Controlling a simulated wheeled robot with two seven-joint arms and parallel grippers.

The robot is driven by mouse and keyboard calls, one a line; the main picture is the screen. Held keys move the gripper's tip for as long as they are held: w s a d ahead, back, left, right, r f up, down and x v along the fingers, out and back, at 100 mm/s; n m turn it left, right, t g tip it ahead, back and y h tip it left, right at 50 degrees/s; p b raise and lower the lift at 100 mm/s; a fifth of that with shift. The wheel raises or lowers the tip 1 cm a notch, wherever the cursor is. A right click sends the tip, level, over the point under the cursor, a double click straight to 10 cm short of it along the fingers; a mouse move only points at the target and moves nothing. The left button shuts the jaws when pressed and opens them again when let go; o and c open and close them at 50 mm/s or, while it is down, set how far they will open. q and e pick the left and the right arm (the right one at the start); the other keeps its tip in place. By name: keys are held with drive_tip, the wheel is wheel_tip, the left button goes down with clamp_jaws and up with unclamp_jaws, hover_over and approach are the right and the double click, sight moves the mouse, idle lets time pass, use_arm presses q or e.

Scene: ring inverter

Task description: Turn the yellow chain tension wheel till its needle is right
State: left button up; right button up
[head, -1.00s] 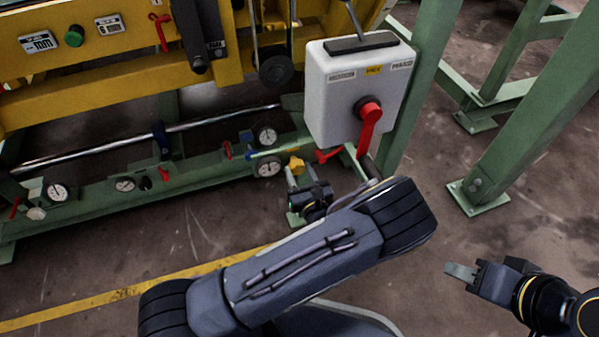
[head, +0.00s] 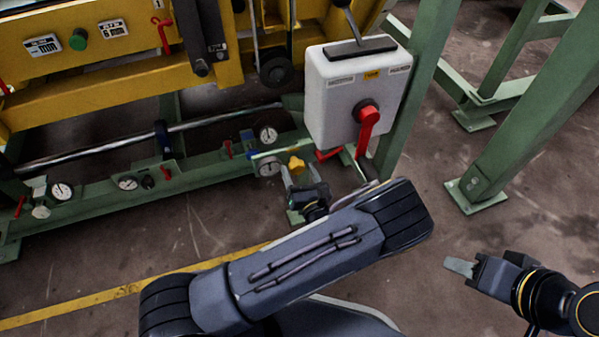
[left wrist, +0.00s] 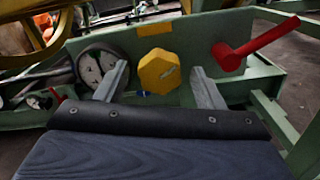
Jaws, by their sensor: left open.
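The yellow wheel (head: 296,165) is a small lobed knob on the green lower rail. In the left wrist view the yellow wheel (left wrist: 160,72) shows large, between the two fingertips. My left gripper (head: 298,180) is open, with its fingers pointing at the wheel; in the left wrist view its fingers (left wrist: 158,84) stand apart on either side of it. I cannot tell whether they touch it. A round dial (head: 268,165) sits just left of the wheel; it also shows in the left wrist view (left wrist: 92,66), partly behind the left finger. Its needle is too small to read. My right gripper (head: 461,267) is at the lower right, away from the wheel.
A grey switch box (head: 340,100) with a red handle (head: 367,128) stands right above my left gripper. A red lever (left wrist: 262,42) lies right of the wheel. Green posts (head: 520,110) stand at right; floor beyond is clear.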

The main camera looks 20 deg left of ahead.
use_arm(q)
drive_tip(key=p+v, duration=0.2)
drive_tip(key=v, duration=0.5)
drive_tip(key=shift+s+d, duration=0.25)
drive_tip(key=shift+s, duration=0.1)
